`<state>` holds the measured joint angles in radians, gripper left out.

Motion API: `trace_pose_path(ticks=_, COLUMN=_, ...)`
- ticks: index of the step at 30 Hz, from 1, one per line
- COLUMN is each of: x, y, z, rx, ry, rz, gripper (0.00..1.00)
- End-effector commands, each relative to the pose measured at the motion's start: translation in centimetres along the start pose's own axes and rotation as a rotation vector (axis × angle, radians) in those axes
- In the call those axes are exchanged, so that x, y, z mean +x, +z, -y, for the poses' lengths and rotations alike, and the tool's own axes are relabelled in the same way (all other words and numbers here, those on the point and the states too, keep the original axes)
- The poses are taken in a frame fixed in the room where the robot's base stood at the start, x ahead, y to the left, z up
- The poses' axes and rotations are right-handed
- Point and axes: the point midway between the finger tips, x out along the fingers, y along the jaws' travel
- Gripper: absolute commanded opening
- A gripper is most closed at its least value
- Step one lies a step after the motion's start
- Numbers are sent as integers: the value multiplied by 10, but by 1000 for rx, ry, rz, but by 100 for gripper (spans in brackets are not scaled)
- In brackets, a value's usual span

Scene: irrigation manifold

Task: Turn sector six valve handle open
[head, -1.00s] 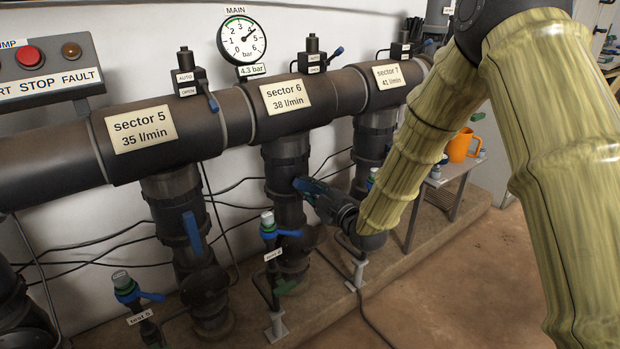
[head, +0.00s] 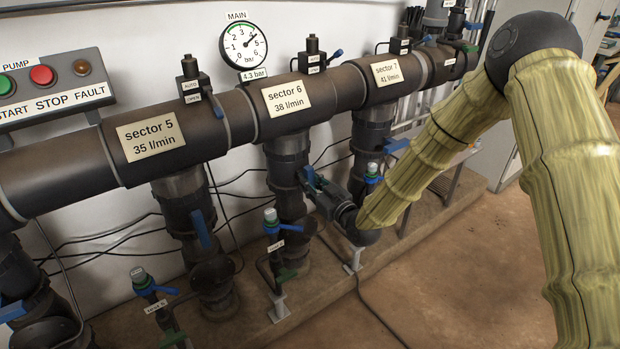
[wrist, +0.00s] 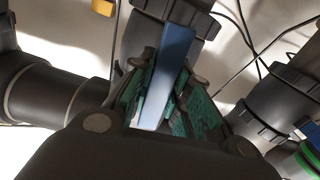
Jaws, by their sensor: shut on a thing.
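The sector 6 valve handle (head: 308,177) is a blue lever on the dark vertical pipe below the "sector 6, 38 l/min" label (head: 286,98). My gripper (head: 317,187) reaches it from the right and is shut on it. In the wrist view the blue handle (wrist: 170,65) runs between the green-padded fingers of my gripper (wrist: 166,82), with its end toward the palm. In the head view the fingers partly cover the handle, so its exact angle is hard to read.
The sector 5 handle (head: 201,229) hangs to the left and the sector 7 handle (head: 395,146) sticks out to the right. Small blue-levered test taps (head: 275,225) stand in front of the pipes. The pressure gauge (head: 243,45) is labelled 4.3 bar. Open floor (head: 450,270) lies front right.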

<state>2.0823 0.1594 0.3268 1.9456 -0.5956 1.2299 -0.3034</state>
Motion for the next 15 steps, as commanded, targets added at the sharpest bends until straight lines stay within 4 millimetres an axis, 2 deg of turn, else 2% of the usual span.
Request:
trace_pose_path(ticks=6, x=-1, y=1, z=1, rx=81, ry=-1, rz=3, gripper=0)
trace_pose_path(ticks=15, x=-1, y=2, z=0, rx=115, ry=-1, rz=3, gripper=0)
